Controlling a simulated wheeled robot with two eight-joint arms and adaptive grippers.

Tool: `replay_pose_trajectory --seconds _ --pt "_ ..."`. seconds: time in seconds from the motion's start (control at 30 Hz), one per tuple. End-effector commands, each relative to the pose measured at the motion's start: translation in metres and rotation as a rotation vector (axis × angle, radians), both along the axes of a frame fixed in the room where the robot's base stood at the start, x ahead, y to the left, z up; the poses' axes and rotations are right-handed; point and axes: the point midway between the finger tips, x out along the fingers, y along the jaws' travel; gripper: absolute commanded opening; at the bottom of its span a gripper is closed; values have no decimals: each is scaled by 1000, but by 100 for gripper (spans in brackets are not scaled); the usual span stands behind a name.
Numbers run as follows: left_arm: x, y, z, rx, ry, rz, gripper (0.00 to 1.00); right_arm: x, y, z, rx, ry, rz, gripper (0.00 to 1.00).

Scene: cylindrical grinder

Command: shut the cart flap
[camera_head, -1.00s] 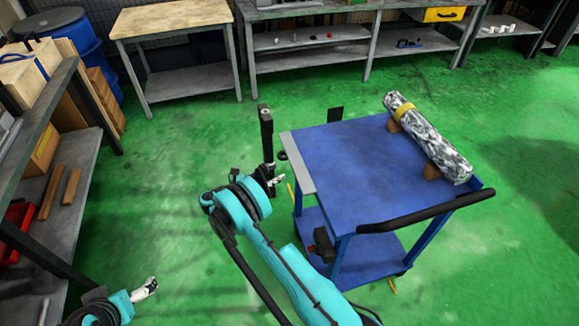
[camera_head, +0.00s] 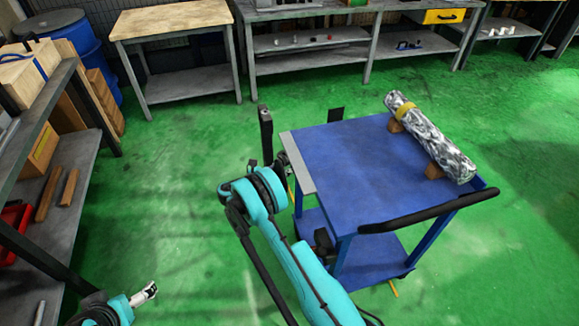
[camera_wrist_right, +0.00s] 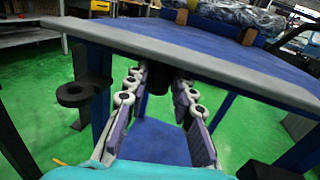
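The blue cart (camera_head: 345,150) stands right of centre, with a grey strip (camera_head: 298,165) along its left edge that looks like the flap. In the right wrist view this grey strip (camera_wrist_right: 200,62) crosses the upper picture, just above and beyond my fingers. My right gripper (camera_wrist_right: 160,84) is open, below the strip. A dark part (camera_wrist_right: 160,76) under the strip shows between the fingers; contact cannot be told. In the head view my right arm hides that gripper at the cart's left side. My left gripper (camera_head: 149,291) is at the lower left, away from the cart; its opening is too small to tell.
A patterned roll (camera_head: 430,138) lies on wooden blocks on the cart top. A black handle (camera_head: 425,212) runs along the cart's near side. A black upright post (camera_head: 265,135) stands left of the strip. Shelving (camera_head: 60,200) is at far left; green floor lies clear between.

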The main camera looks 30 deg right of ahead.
Motion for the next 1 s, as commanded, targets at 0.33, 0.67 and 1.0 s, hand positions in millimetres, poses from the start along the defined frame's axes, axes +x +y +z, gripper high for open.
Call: replay_pose_trajectory --seconds 0.33,0.67,1.0 --pt "0 0 5 0 0 0 91 0 1 3 35 -9 0 0" --pt "0 0 29 0 0 0 91 1 6 18 239 -57 0 0" --pt "0 0 61 0 0 0 91 1 8 36 551 -133 -2 0"
